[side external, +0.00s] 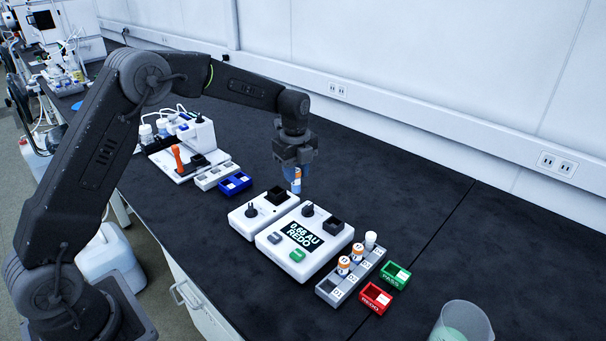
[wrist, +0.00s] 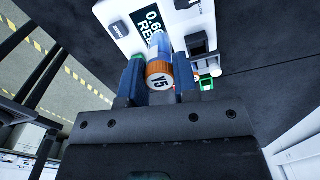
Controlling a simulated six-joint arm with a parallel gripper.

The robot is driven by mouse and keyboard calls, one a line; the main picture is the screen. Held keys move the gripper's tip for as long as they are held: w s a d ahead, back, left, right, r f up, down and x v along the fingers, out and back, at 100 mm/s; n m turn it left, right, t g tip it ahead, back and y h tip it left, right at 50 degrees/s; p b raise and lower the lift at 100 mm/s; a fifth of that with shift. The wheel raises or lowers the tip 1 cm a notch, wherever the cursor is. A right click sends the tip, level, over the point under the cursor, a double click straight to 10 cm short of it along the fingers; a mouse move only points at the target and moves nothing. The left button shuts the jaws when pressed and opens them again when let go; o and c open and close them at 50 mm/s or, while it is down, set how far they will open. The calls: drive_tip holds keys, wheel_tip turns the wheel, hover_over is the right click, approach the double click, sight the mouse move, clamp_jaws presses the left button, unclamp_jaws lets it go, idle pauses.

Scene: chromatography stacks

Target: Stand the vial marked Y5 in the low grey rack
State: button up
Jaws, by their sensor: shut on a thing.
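My gripper (side external: 296,168) hangs above the bench, behind the white instrument, shut on a vial (side external: 296,186). In the wrist view the gripper (wrist: 159,82) has a blue finger on each side of this vial. Its orange cap (wrist: 160,77) reads Y5, and its blue body points away from the camera. A low grey rack (side external: 325,291) stands right of the instrument. It holds two orange-capped vials (side external: 344,265) and a white-topped one (side external: 370,239), and its near end looks empty. The held vial is clear of the rack.
The white instrument (side external: 284,262) has a knob, buttons, a black socket and a display reading 0.66 AU REDO. A blue tray (side external: 235,184) and small pale rack (side external: 213,176) sit left. A beaker (side external: 462,324) stands front right.

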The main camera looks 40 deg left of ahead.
drive_tip(key=shift+s+d+f+m, duration=0.7)
drive_tip(key=shift+s+d+f, duration=1)
drive_tip(key=shift+d, duration=1.45)
drive_tip(key=shift+s+d+f+m, duration=0.7)
drive_tip(key=shift+s+d+f, duration=0.55)
drive_tip(key=shift+d+f, duration=1.45)
drive_tip(key=shift+s+d+f+m, duration=0.7)
drive_tip(key=shift+s+d+f, duration=0.8)
drive_tip(key=shift+d, duration=2.1)
drive_tip(key=shift+f, duration=1.45)
drive_tip(key=o, duration=1.1)
drive_tip(key=shift+c, duration=0.2)
drive_tip(key=shift+r, duration=0.1)
wheel_tip(320, 180, up, 8)
